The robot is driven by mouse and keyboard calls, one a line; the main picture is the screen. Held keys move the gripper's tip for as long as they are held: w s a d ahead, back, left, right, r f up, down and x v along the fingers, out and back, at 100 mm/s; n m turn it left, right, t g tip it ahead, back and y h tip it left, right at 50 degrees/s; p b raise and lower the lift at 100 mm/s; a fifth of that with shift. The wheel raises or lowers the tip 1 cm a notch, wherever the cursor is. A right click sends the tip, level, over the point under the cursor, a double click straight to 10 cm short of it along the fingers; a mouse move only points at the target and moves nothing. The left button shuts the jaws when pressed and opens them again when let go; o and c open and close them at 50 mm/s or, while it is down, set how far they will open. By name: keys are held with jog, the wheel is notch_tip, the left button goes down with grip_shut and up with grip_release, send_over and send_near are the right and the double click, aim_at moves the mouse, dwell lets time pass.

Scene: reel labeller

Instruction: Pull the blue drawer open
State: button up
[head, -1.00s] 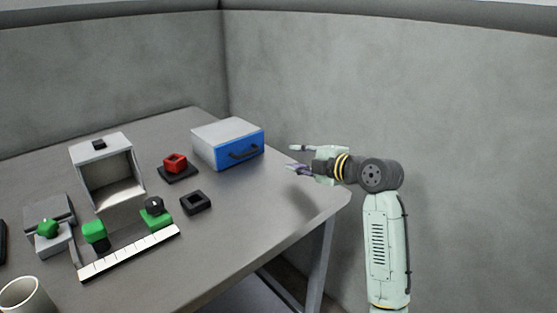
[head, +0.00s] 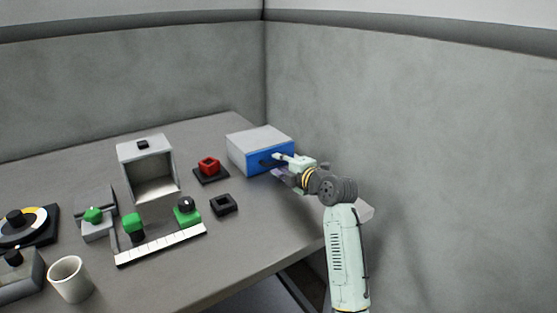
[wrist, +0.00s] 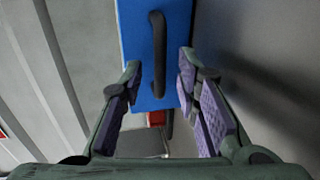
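The blue drawer (head: 261,162) is the front of a white-topped box (head: 259,138) at the back right of the table, and it looks shut. Its dark bar handle (wrist: 158,55) shows in the wrist view against the blue front. My gripper (head: 274,165) is at the drawer front and hides part of the handle in the head view. In the wrist view my gripper (wrist: 160,72) is open, with one purple-padded finger on each side of the handle. A gap shows between the handle and each finger. I cannot tell how deep the handle sits between them.
Left of the drawer box are a red block (head: 208,167) on a dark base, a black square ring (head: 223,205), an open-fronted grey box (head: 152,188) and a white strip (head: 160,245). A mug (head: 70,279) stands at the front left. A grey wall rises behind.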

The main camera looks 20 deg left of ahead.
jog(key=shift+w+a+f, duration=0.1)
jog(key=shift+w+a, duration=0.3)
jog(key=shift+a, duration=0.1)
jog(key=shift+c, duration=0.5)
grip_shut()
